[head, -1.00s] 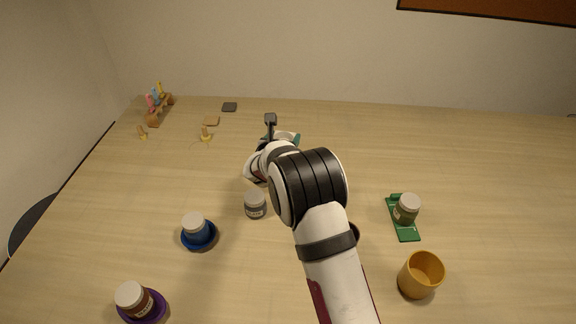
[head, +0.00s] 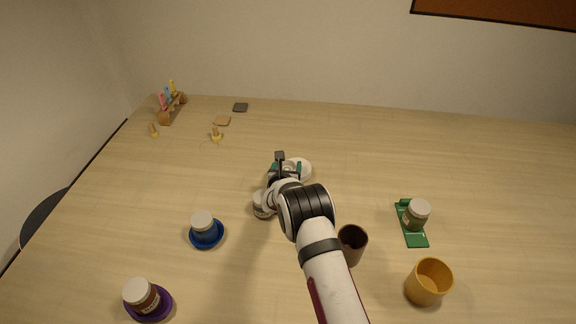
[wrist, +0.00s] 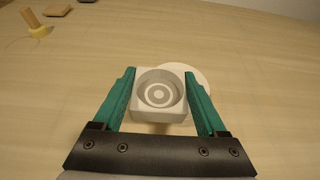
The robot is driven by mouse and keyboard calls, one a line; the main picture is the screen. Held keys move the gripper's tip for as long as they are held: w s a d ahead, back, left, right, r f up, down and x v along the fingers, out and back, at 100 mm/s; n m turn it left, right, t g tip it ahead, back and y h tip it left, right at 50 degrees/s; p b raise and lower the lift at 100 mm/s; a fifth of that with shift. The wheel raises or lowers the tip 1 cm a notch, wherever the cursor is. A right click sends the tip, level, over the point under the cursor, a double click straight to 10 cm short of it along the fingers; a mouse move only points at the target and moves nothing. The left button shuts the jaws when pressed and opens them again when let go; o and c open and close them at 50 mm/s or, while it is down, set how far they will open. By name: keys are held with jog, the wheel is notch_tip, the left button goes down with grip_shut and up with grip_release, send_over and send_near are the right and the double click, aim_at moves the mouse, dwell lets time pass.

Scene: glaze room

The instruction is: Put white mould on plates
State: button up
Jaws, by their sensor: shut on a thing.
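My gripper (wrist: 160,100) has green fingers and is shut on the white mould (wrist: 147,114), a squarish block with a round, ringed recess facing up. The fingers press its left and right sides. A round white plate (wrist: 201,80) shows behind and to the right of the mould in the wrist view, partly covered by it. I cannot tell whether the mould touches the plate. In the head view my gripper (head: 284,170) is at mid-table, at the left edge of the plate (head: 304,168), and the mould is mostly hidden there.
A dark brown cup (head: 352,246) is beside my arm. The table right of the plate is clear.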

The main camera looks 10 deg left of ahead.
jog(key=shift+f, duration=0.1)
jog(key=o, duration=1.3)
jog(key=shift+o, duration=0.2)
